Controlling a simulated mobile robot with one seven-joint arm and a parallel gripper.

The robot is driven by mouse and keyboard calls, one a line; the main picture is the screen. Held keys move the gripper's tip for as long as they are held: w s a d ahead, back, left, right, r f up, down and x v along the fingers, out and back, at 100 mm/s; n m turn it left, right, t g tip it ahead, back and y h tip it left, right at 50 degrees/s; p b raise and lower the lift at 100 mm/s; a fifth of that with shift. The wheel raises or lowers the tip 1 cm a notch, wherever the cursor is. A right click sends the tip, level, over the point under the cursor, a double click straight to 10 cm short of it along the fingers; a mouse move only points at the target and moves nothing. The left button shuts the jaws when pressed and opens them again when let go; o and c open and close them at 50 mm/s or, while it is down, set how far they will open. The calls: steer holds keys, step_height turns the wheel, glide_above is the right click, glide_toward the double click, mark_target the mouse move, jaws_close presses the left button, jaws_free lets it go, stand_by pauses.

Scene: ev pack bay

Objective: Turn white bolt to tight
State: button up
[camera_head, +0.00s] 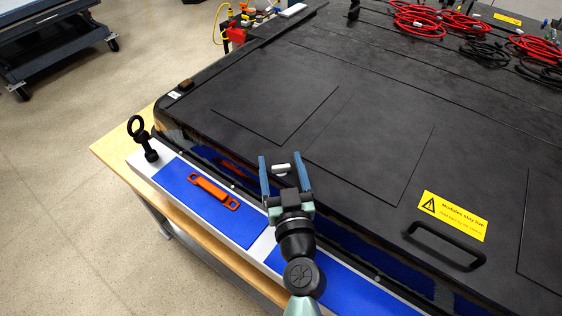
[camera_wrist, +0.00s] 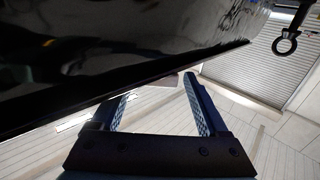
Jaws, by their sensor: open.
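The white bolt (camera_head: 281,168) shows in the head view as a small white bar-shaped piece near the edge of the black pack lid. My gripper (camera_head: 282,157) is open, its two blue fingers on either side of the white bolt in that view. A gap shows between the bolt and each finger. I cannot tell whether the fingers are at the bolt's height. In the wrist view my gripper (camera_wrist: 156,87) is open with nothing seen between the fingers, and I cannot make out the bolt there.
The black lid (camera_head: 265,85) fills the middle, with a black handle (camera_head: 445,246) and yellow warning label (camera_head: 453,216). A blue-topped ledge holds an orange handle (camera_head: 213,191) and a black eyebolt (camera_head: 143,138). Red cables (camera_head: 418,20) lie at the back.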

jaws_close()
stand_by(0.4)
